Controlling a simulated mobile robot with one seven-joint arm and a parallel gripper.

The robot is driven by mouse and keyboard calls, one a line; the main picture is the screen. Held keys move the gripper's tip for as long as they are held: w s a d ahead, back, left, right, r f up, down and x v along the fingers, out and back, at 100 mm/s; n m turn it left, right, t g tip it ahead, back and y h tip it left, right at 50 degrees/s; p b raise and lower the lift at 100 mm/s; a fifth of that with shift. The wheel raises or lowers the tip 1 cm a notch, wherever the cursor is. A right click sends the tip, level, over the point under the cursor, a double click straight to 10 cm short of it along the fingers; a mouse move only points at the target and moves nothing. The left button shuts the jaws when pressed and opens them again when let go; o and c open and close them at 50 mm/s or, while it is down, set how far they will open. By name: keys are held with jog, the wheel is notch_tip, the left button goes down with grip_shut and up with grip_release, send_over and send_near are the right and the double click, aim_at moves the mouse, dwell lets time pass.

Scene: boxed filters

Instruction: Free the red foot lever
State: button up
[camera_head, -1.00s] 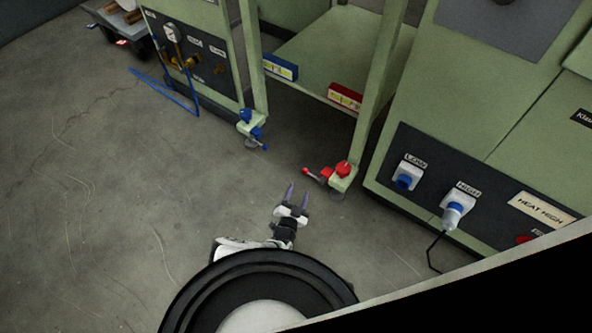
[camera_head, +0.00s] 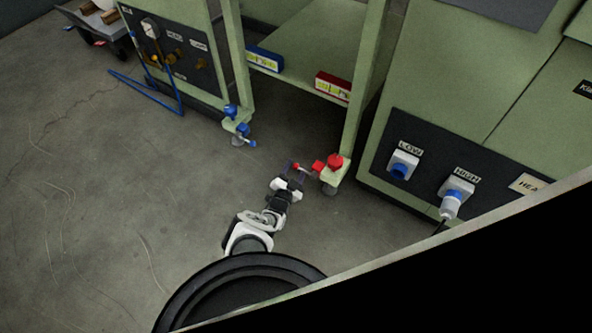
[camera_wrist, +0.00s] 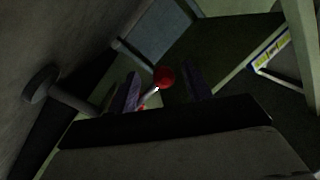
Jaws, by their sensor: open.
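The red foot lever (camera_head: 299,167) sticks out to the left from the foot of the green rack's right front leg, beneath a red knob (camera_head: 335,161). My gripper (camera_head: 291,168) is low over the floor at the lever's ball end, fingers pointing toward it. In the wrist view the lever's red ball (camera_wrist: 164,77) shows between my two open fingers (camera_wrist: 160,92), with its pale shaft running back toward the gripper body. I cannot tell whether a finger touches it. The lever's base is partly hidden in the wrist view.
A matching blue foot lever (camera_head: 251,143) is on the rack's left leg. Blue and red boxes (camera_head: 265,59) (camera_head: 332,87) sit on the rack shelf. A machine with LOW and HIGH sockets (camera_head: 403,164) stands close on the right.

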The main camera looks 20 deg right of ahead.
jog(key=shift+w+d, duration=0.45)
jog(key=shift+w, duration=0.1)
